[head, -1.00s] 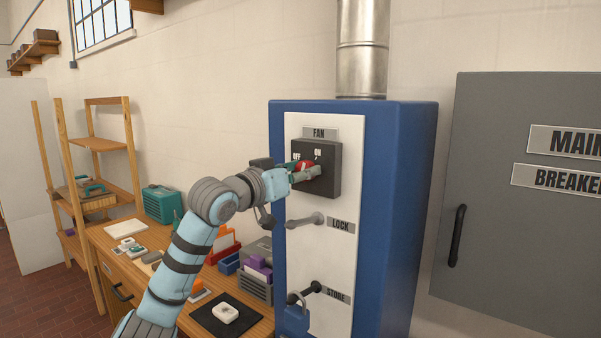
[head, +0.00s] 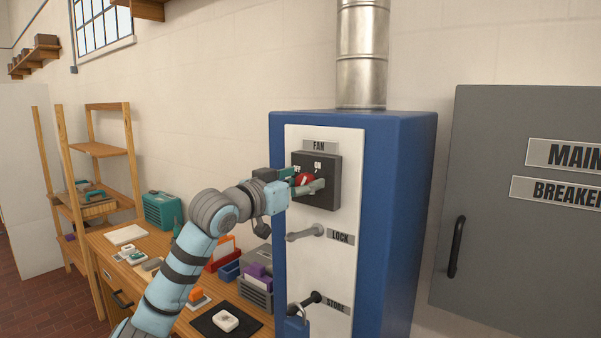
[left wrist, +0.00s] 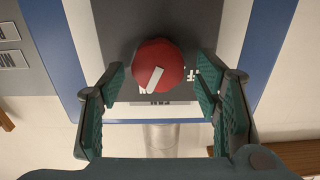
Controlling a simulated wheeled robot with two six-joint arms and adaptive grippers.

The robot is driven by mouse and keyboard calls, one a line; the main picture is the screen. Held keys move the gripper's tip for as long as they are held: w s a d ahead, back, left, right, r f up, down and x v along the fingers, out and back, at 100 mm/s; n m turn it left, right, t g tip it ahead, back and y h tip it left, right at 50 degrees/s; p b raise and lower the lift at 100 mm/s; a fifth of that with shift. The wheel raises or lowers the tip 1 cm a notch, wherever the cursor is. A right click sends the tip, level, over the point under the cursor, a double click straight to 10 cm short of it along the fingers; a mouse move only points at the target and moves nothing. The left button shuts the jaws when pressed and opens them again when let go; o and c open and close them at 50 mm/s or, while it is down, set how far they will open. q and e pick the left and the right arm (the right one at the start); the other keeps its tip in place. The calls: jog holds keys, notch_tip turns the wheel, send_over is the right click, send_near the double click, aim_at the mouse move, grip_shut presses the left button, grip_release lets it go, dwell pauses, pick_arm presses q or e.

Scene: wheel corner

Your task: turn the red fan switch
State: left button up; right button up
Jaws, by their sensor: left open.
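The red fan switch (head: 303,179) is a round knob on a dark box (head: 328,168) under a FAN label, on the white panel of a blue cabinet. My left gripper (head: 308,184) is at the knob, its fingers partly covering it in the head view. In the left wrist view, turned upside down, the red knob (left wrist: 158,58) sits between the open fingers of my left gripper (left wrist: 160,77), with a gap on each side. The knob's white pointer line aims towards the FAN label side. The OFF mark is partly visible by one finger; the ON mark shows in the head view. My right gripper is out of view.
A grey breaker cabinet (head: 500,230) hangs to the right. A cluttered wooden bench (head: 180,318) stands left, under my arm.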

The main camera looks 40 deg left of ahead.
pick_arm(q)
notch_tip(320, 180, up, 9)
jog(key=shift+r, duration=0.15)
jog(key=shift+w+d, duration=0.1)
dwell(0.4)
